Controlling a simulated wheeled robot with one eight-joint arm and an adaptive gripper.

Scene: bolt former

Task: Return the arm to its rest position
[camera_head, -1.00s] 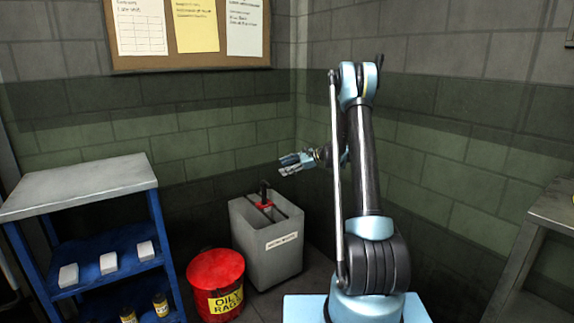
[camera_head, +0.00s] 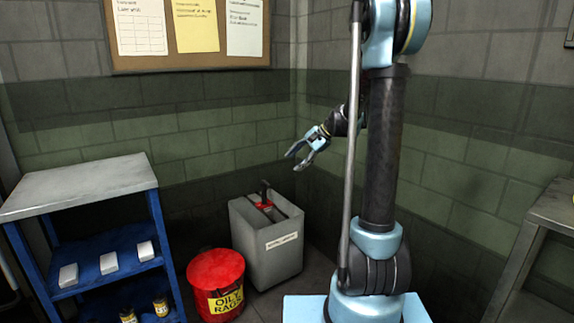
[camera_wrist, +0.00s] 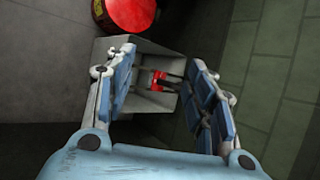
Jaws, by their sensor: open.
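My gripper (camera_head: 297,163) is open and empty in the head view, in the air above and slightly right of the grey bin. Its blue padded fingers stand wide apart in the wrist view (camera_wrist: 160,92), with nothing between them close by. My arm rises from its light blue base at the right of the head view, its upper joint near the top edge. The grey bin (camera_head: 268,258) stands on the floor below, and a red object with a dark handle (camera_head: 264,203) sits in its top. The red object also shows between the fingers in the wrist view (camera_wrist: 158,80).
A red oily rags can (camera_head: 215,272) stands left of the bin. A blue shelf unit (camera_head: 80,188) with small white boxes is at the left, and a grey table (camera_head: 553,207) at the right edge. Block walls with a notice board (camera_head: 190,62) close the corner.

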